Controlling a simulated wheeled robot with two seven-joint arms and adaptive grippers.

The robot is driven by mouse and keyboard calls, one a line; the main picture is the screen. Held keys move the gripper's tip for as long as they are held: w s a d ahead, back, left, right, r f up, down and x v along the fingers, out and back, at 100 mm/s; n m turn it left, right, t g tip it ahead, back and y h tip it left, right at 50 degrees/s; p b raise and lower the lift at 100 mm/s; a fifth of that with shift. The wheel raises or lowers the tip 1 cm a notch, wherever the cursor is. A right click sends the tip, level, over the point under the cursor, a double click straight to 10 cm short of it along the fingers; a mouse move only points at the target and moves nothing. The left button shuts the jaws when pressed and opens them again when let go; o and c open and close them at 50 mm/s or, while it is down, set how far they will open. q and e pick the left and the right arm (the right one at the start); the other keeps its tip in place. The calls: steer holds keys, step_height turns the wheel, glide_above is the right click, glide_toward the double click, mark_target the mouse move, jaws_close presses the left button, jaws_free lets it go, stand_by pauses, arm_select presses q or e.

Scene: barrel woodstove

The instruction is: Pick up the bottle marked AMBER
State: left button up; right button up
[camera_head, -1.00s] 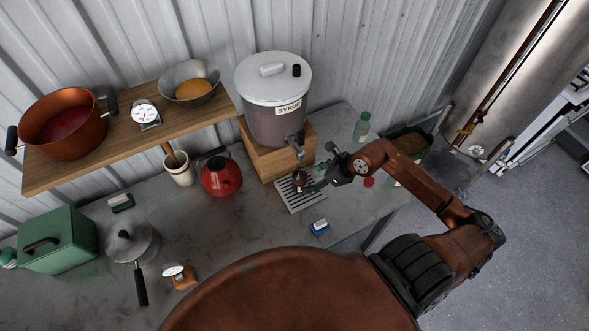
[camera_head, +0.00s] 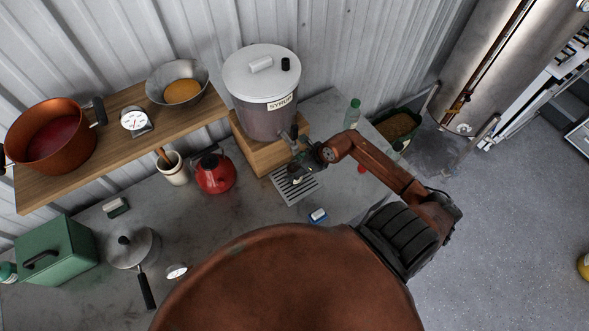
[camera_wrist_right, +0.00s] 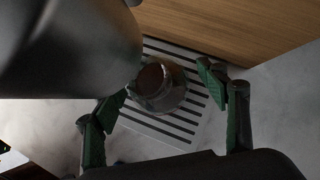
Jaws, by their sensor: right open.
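A small dark bottle (camera_wrist_right: 165,88) with a brown round top stands on the slotted drip tray (camera_wrist_right: 190,128), below the dispenser spout. No AMBER marking is readable on it. In the head view the bottle (camera_head: 298,180) is small and partly covered by my right gripper (camera_head: 306,168). In the right wrist view my right gripper (camera_wrist_right: 163,84) is open, with its green fingers on either side of the bottle and nothing clearly gripped. The drip tray also shows in the head view (camera_head: 299,194). My left gripper is not in view.
The SYRUP dispenser (camera_head: 262,100) stands on a wooden block (camera_head: 262,157) right behind the tray; its spout is close to my gripper. A red kettle (camera_head: 214,174) is left of the tray, a blue-edged block (camera_head: 318,216) in front. A green bottle (camera_head: 352,114) stands behind right.

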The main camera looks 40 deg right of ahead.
steer(key=c, duration=1.8)
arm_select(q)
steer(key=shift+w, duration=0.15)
arm_select(e)
steer(key=shift+w, duration=0.1)
jaws_close()
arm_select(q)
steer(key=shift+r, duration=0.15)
arm_select(e)
steer(key=shift+r, duration=0.2)
